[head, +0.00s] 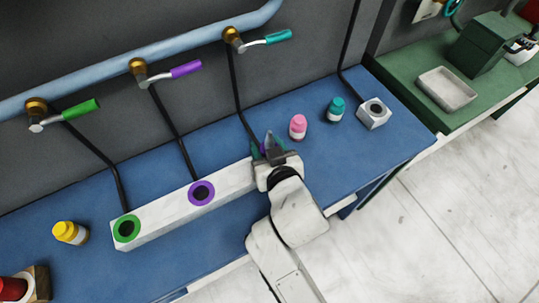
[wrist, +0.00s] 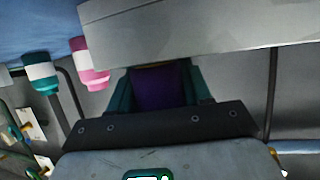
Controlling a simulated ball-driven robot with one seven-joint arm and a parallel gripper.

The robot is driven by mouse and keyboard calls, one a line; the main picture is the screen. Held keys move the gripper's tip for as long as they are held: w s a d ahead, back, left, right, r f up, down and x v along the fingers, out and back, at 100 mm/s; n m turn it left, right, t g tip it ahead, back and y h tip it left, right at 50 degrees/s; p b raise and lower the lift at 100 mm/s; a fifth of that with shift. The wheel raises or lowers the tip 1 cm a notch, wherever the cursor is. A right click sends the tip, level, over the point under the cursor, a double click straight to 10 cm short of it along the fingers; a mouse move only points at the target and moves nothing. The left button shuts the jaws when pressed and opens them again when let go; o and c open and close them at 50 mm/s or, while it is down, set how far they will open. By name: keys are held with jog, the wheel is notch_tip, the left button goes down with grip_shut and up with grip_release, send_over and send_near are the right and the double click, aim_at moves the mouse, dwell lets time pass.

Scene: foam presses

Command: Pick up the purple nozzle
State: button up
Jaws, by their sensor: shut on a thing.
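The purple nozzle (wrist: 158,87) shows as a dark purple block between the two teal fingers of my gripper (wrist: 160,90) in the wrist view. My gripper (head: 270,148) is shut on it. In the head view only a small purple sliver shows between the fingers, at the right end of the long white block (head: 222,185); the rest is hidden by the gripper. I cannot tell whether the nozzle touches the block or the table.
The white block has a green-ringed hole (head: 127,228) and a purple-ringed hole (head: 201,193). Pink (head: 298,127), teal (head: 336,109) and yellow (head: 70,232) bottles stand or lie on the blue table (head: 390,150). Hoses hang from the valves behind. A small white holed block (head: 374,114) sits right.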

jog(key=shift+c, duration=1.2)
jog(key=shift+r, duration=0.1)
